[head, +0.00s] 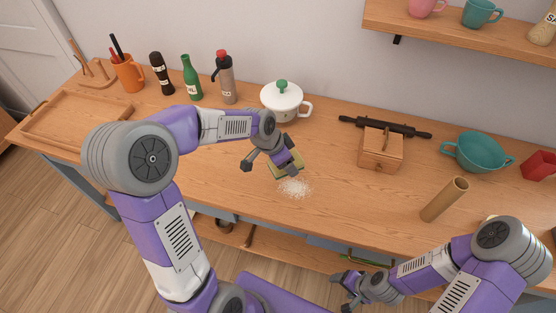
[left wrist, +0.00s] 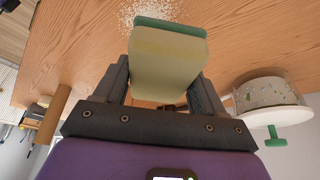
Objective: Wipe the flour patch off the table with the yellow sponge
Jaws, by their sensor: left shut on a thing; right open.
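The white flour patch (head: 294,188) lies on the wooden table (head: 215,170) near its front middle. My left gripper (head: 272,164) is shut on the yellow sponge (head: 291,161) just behind the patch. In the left wrist view the sponge (left wrist: 168,58) sits between the two fingers, with a green layer along its far edge. The flour (left wrist: 150,12) shows beside that green edge, partly hidden by the sponge. I cannot tell whether the sponge touches the table. My right gripper (head: 345,287) is open and empty in front of the table's front edge.
A white pot (head: 283,104) with a green knob stands behind my left gripper. Bottles and an orange mug (head: 130,76) line the back left.

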